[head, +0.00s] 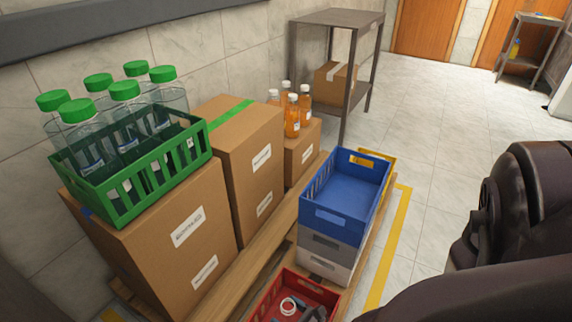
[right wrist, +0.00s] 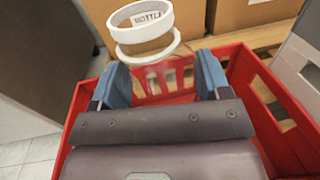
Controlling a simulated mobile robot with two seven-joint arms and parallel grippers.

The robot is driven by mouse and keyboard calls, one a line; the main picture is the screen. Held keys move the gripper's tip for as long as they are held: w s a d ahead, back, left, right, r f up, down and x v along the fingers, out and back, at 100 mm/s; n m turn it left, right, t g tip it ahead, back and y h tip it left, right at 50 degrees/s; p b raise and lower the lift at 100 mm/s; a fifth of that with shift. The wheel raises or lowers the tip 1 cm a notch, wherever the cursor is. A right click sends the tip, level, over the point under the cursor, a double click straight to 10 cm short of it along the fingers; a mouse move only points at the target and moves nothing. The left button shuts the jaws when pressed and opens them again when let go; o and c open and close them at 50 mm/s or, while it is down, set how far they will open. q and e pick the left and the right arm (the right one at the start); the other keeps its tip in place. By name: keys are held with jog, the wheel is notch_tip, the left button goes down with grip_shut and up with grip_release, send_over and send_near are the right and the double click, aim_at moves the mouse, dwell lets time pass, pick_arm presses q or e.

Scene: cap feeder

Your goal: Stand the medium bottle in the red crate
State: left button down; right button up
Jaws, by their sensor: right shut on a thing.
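The red crate (head: 262,305) is at the bottom of the head view, cut off by the edge. Its red wall also fills the sides of the right wrist view (right wrist: 80,110). My right gripper (head: 315,312) is over the crate. In the right wrist view its two blue fingers (right wrist: 160,80) stand apart, shut on a see-through thing that seems to be the medium bottle, with white rings (right wrist: 143,34) beyond the fingertips. The white ring also shows in the head view (head: 288,306). The bottle's clear body is hard to make out; I cannot tell whether its base touches the crate floor. My left gripper is not in view.
A blue crate (head: 345,190) sits on grey and white crates (head: 325,262) right behind the red one. A green crate (head: 125,203) of green-capped bottles stands on a carton at left. Orange bottles (head: 292,122) stand on a smaller carton. Open floor lies right.

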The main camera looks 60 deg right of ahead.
jog(key=shift+f, duration=0.6)
jog(key=o, duration=1.1)
jog(key=shift+r, duration=0.4)
jog(key=shift+s+r, duration=0.25)
jog(key=s, duration=0.7)
jog(key=s+a+p, duration=0.1)
jog(key=s, duration=0.3)
jog(key=shift+s, duration=0.25)
